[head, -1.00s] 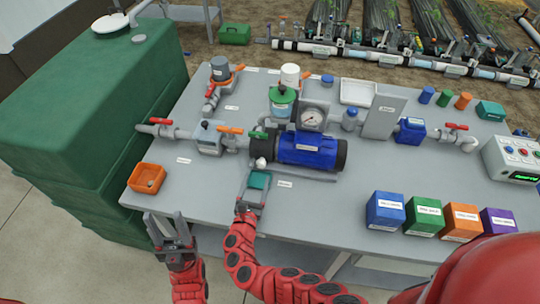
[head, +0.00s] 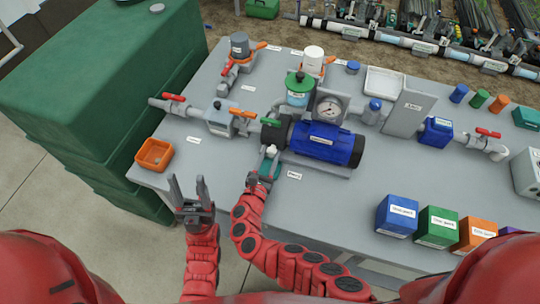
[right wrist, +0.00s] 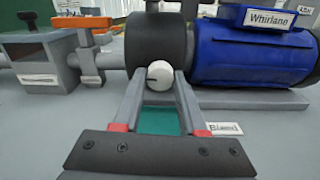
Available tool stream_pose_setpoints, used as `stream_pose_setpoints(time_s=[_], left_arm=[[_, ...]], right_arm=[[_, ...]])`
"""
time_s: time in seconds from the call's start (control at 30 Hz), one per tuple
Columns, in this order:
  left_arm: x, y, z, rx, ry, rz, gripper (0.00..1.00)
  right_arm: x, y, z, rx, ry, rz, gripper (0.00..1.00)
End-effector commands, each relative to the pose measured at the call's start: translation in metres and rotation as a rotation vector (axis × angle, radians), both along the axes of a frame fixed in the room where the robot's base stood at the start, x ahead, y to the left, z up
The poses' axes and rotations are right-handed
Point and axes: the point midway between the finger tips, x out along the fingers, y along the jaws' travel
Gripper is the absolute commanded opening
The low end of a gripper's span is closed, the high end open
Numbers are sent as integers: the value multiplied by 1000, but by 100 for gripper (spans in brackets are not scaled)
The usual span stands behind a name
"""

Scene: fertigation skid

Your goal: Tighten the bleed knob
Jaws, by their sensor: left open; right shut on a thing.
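The bleed knob (right wrist: 159,74) is a small white round knob with a dark line on its face, on the front of the pump's dark end. It also shows in the head view (head: 271,150). My right gripper (right wrist: 158,82) is shut on it, one finger on each side. A "Bleed" label (right wrist: 225,129) lies on the skid top to the right of the fingers. The blue pump (head: 326,144) is just right of the knob. My left gripper (head: 190,182) is open and empty, fingers up, near the front edge of the skid top.
A teal flat piece (right wrist: 158,120) shows between my right fingers. An orange tray (head: 154,154) sits at the left edge of the grey skid top (head: 330,205). Several coloured boxes, including a blue one (head: 397,215), stand at the front right. A green tank (head: 95,85) is at left.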

Motion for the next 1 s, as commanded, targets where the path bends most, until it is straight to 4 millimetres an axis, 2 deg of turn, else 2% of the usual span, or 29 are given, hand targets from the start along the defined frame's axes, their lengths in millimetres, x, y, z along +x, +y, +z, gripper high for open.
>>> stream_pose_setpoints(time_s=[0.03, 0.13, 0.17, 0.57, 0.77, 1.0], left_arm=[[0, 0, 0, 0, 0, 0, 52], [0, 0, 0, 0, 0, 0, 52], [0, 0, 0, 0, 0, 0, 52], [0, 0, -9, 0, 0, 0, 52], [0, 0, -28, 0, 0, 0, 52], [0, 0, -61, 0, 0, 0, 52]], right_arm=[[0, 0, 0, 0, 0, 0, 21], [0, 0, 0, 0, 0, 0, 3], [0, 0, 0, 0, 0, 0, 0], [0, -1, -3, 47, -16, -2, 0], [1, 0, -5, 163, -52, 1, 0], [1, -1, -8, 366, -122, -1, 0]])
